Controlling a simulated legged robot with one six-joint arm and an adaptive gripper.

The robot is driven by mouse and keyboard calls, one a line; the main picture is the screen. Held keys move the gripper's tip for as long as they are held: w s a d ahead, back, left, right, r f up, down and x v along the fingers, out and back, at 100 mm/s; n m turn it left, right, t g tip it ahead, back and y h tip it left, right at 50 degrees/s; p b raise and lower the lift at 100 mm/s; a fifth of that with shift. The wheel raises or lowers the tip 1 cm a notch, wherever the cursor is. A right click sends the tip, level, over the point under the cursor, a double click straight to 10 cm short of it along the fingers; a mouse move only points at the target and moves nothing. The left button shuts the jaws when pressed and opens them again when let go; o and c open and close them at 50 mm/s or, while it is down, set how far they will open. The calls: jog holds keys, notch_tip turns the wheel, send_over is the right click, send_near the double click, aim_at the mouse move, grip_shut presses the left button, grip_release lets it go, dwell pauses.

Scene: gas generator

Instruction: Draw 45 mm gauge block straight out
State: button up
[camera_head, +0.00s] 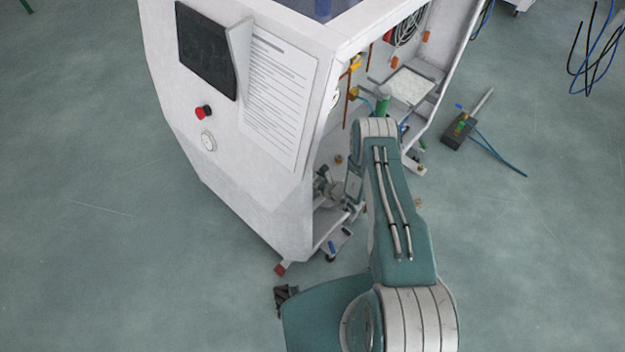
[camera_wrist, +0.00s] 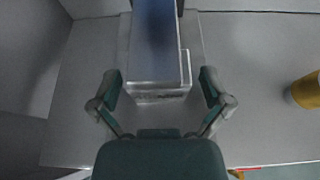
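In the wrist view, a pale metal block (camera_wrist: 158,94) with faint dark marking on its near face lies between my gripper's fingers. It looks like the gauge block, but its size marking cannot be read. A long blue-topped piece (camera_wrist: 155,42) runs away from me above it; I cannot tell whether the two are one part. My gripper (camera_wrist: 160,83) is open, one finger on each side of the block, with narrow visible gaps. In the head view, the gripper and block cannot be made out past my arm at the cabinet's open side.
A grey surface (camera_wrist: 75,115) lies beneath the block. A yellow-brown cylinder (camera_wrist: 307,90) stands at the right of the wrist view. The white generator cabinet (camera_head: 235,190) is left of my arm, with fittings inside. Open floor (camera_head: 540,240) lies to the right.

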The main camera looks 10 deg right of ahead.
jog(key=shift+a, duration=0.15)
jog(key=c, duration=1)
jog(key=shift+s+d, duration=0.75)
jog(key=shift+s, duration=0.1)
jog(key=shift+s+d, duration=0.65)
jog(key=shift+s, duration=0.3)
jog(key=shift+s+d, duration=0.7)
jog(key=shift+s, duration=0.25)
jog(key=shift+s+d, duration=0.65)
jog(key=shift+s, duration=0.3)
